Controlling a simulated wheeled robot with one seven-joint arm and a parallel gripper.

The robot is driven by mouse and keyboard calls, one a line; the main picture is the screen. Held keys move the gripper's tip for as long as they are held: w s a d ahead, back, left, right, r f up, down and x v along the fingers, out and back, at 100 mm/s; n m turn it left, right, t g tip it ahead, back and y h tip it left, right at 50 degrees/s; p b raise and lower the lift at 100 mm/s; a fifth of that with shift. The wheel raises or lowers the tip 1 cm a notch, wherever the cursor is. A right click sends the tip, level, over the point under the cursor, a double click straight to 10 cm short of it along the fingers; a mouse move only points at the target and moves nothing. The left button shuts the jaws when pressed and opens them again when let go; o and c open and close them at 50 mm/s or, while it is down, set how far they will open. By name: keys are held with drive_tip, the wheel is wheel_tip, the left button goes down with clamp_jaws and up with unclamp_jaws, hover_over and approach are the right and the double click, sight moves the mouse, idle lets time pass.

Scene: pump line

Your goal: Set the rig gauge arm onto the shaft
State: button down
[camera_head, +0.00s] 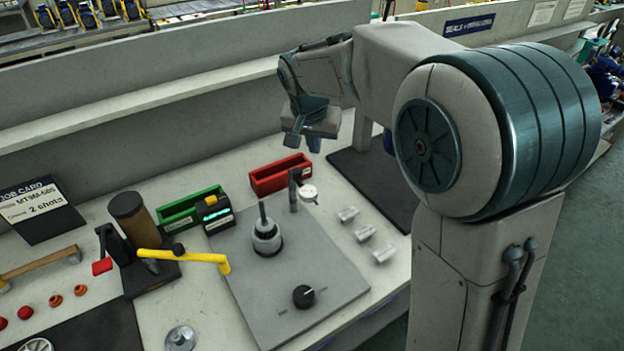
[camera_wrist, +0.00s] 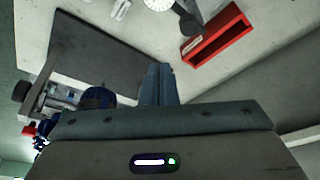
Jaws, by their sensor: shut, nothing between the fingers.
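The rig gauge arm is a dark post (camera_head: 293,188) with a white round dial (camera_head: 308,193) on its right side, standing on the grey rig plate (camera_head: 325,270). The dial points away from the shaft (camera_head: 262,214), which stands upright from a round metal hub on the same plate. My gripper (camera_head: 302,143) is shut and empty, high above the bench and behind the gauge post. In the wrist view my fingers (camera_wrist: 160,82) are together over the bench. The dial (camera_wrist: 159,4) and part of the gauge arm (camera_wrist: 190,24) show at the top edge; the shaft is out of that view.
A red bin (camera_head: 280,174) stands behind the gauge post, a green bin (camera_head: 183,211) and a small lit device (camera_head: 215,214) to the left. A yellow-handled tool (camera_head: 190,257) reaches over the plate's left edge. Several small metal parts (camera_head: 365,233) lie right. A black knob (camera_head: 303,296) is in front.

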drive_tip(key=shift+w+a+f, duration=0.1)
drive_tip(key=shift+w+a, duration=0.05)
drive_tip(key=shift+a, duration=0.1)
wheel_tip(320, 180, down, 10)
drive_tip(key=p, duration=0.2)
drive_tip(key=shift+s+r, duration=0.25)
drive_tip(key=shift+s, duration=0.05)
idle(0.3)
idle(0.5)
